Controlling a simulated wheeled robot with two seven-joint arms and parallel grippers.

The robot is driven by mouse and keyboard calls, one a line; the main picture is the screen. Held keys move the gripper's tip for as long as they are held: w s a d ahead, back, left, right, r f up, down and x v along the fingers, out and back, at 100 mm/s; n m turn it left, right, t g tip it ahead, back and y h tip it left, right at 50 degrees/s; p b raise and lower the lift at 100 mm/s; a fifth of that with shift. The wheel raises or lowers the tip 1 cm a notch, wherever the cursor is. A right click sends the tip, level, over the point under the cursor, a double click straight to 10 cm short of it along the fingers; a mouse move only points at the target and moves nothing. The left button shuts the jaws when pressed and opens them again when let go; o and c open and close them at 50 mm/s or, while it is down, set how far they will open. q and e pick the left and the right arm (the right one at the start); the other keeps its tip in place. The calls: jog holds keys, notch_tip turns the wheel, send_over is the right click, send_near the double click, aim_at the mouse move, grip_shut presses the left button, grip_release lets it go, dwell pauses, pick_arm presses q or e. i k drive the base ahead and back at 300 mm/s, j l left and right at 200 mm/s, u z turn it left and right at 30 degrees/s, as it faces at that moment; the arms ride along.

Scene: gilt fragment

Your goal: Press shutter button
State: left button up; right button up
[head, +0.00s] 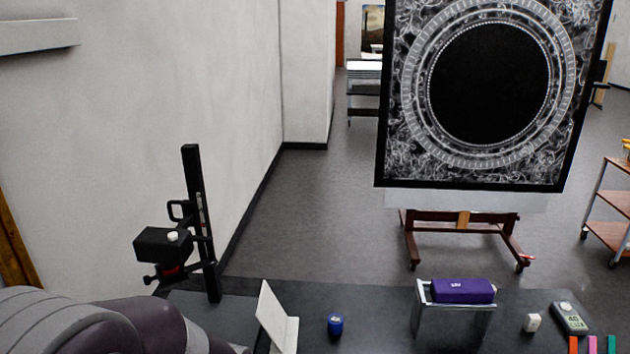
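A black box-shaped camera (162,245) is mounted on a dark upright column (198,215) at the left, near the wall. A small round white button (173,236) sits on top of the camera. A red ring shows under the camera body. My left arm crosses the bottom left corner, below and in front of the camera. Neither my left gripper nor my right gripper is visible. Nothing is seen touching the button.
A dark table (385,302) runs along the bottom. It carries a white folded card (272,312), a blue jar (335,324), a purple block (462,291) on a metal stand, a white cube (532,322) and a handheld meter (569,318). A framed black picture (400,150) stands behind on an easel.

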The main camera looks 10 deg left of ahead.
aim_at(172, 236)
jog(key=k+u, duration=0.1)
jog(key=u, duration=0.3)
jog(key=k+u, duration=0.15)
jog(key=u, duration=0.25)
jog(key=k+u, duration=0.1)
jog(key=u, duration=0.3)
jog(key=i+j+z, duration=0.15)
jog(key=j, duration=0.2)
jog(key=j+z, duration=0.15)
jog(key=j, duration=0.2)
jog(key=i+j+z, duration=0.2)
jog(key=j, duration=0.2)
jog(key=k, duration=0.05)
